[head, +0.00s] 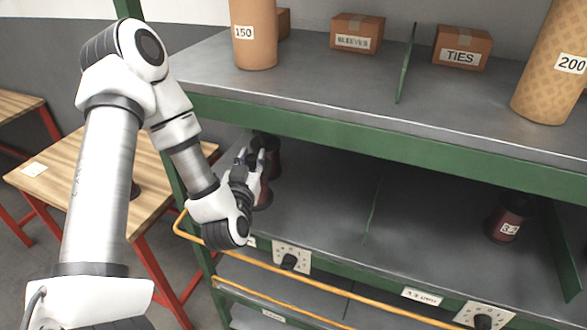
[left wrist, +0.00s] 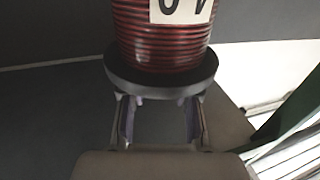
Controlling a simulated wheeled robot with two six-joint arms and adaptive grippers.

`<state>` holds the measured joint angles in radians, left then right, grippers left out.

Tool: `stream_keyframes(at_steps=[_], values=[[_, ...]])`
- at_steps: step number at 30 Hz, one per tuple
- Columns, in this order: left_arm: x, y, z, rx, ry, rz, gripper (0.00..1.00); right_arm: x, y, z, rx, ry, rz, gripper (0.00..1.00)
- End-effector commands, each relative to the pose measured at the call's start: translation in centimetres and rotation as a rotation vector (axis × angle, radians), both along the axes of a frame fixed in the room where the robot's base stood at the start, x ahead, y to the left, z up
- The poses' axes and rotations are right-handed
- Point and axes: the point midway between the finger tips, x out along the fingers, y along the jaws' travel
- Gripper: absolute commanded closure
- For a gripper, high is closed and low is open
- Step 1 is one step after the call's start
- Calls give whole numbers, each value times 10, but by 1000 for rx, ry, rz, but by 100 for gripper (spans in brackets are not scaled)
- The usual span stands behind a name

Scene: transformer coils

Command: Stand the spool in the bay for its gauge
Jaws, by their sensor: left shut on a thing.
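A dark red spool (head: 264,196) is at the left end of the middle shelf (head: 310,205), partly hidden by my left gripper (head: 254,172). In the left wrist view the spool (left wrist: 160,45) shows red windings, a dark flange and a cropped white label. My left gripper (left wrist: 160,118) has its fingers at the flange and is shut on the spool. More dark red spool surface shows just behind the gripper; I cannot tell if it is a second spool. Another red spool (head: 507,222) stands upright in the right bay with a label like "3.2". My right gripper is not in view.
A thin green divider (head: 374,208) splits the middle shelf; bare shelf lies on both sides. The green shelf beam (head: 380,135) runs above. An orange rail (head: 330,277) crosses the front. Cartons (head: 356,34) and large tubes (head: 254,50) stand on top. A wooden table (head: 60,165) is left.

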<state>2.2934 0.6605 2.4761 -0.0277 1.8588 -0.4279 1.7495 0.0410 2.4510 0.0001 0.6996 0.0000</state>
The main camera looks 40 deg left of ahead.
Motion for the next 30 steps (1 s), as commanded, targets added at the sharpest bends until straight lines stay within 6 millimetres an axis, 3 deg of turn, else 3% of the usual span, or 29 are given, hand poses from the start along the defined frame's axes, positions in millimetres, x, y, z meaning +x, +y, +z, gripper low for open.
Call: stream_keyframes(at_steps=[1,7,9,18,22,27,30], values=[[5,-1,-15,1,-10,1,100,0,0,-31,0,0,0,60],[17,-4,-14,-2,-10,-2,100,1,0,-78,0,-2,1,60],[35,-8,-6,9,-4,-5,100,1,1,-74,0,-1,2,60],[110,-23,-11,3,-3,-2,100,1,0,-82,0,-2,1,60],[121,-25,-18,-1,-2,-2,100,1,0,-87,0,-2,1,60],[121,-24,-49,-3,-1,-2,100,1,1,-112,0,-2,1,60],[121,-24,-48,-2,-3,-2,100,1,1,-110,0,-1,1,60]])
